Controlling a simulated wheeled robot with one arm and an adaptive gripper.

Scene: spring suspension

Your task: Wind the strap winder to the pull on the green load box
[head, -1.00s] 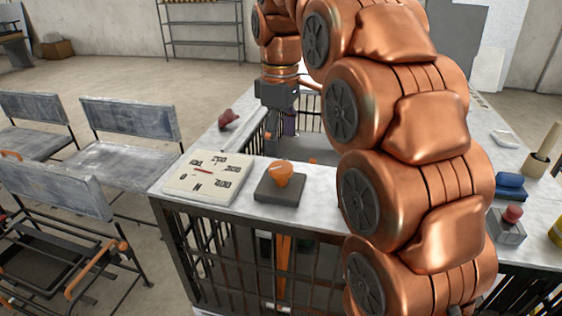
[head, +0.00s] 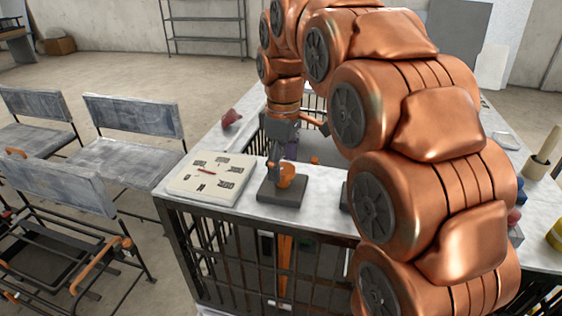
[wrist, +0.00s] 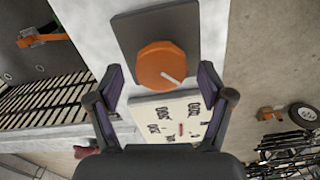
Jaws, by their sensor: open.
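The strap winder is an orange knob (head: 287,178) on a dark grey square base (head: 278,194) on the bench top. In the wrist view the knob (wrist: 163,65) has a white mark pointing to the lower right. My gripper (head: 284,166) is down at the knob with its fingers open. In the wrist view the fingertips of my gripper (wrist: 161,78) are either side of the knob's near part, with gaps. The white gauge board (head: 212,180) has a red pointer and numbers around it, too small to read surely. I cannot make out the green load box.
A dark red object (head: 231,118) lies on the bench top (head: 330,214) behind the gauge board. A barred cage (head: 215,250) is under the bench. Grey chairs (head: 130,120) stand at the left. My arm hides much of the bench at the right.

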